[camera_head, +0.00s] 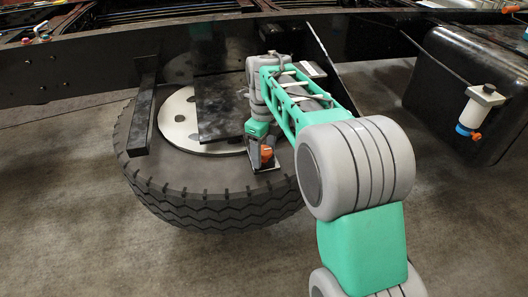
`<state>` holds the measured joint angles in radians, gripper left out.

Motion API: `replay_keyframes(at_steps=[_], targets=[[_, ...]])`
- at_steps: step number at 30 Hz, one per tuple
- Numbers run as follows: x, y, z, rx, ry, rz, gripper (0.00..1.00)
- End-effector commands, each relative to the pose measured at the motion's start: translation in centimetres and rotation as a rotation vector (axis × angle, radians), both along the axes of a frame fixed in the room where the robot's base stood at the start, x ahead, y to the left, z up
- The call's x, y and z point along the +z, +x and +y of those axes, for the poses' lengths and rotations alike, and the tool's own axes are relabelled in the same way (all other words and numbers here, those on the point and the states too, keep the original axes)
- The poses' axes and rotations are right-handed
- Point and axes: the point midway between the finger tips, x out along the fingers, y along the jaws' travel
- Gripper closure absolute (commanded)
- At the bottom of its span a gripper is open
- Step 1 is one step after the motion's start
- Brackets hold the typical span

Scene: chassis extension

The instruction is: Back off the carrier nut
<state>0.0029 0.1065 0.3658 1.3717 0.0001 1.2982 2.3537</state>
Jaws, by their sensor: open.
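A large spare tyre (215,205) lies flat under the black chassis rail, with a pale wheel disc (177,122) in its middle. A black carrier plate (224,108) sits over the disc. My gripper (264,160) points down at the right side of the wheel, close to the plate's right edge. It is open. A small orange part (267,153) shows at the fingers; I cannot tell whether it is the carrier nut or whether the fingers touch it. My arm and wrist hide the area behind the gripper.
The black chassis rail (80,68) runs across the top, with a bracket (145,105) hanging left of the wheel. A black tank (460,75) stands at right, with a white and blue filter unit (480,110) on its front. The grey floor (60,220) is clear.

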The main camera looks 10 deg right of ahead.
Motion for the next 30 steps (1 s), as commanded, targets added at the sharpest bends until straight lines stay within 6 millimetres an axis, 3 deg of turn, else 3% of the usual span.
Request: replay_keyframes(at_steps=[22, 30], targets=[[0.04, 0.01, 0.01, 0.001, 0.0, 0.0, 0.97], [0.16, 0.0, 0.0, 0.02, 0.0, 0.0, 0.98]])
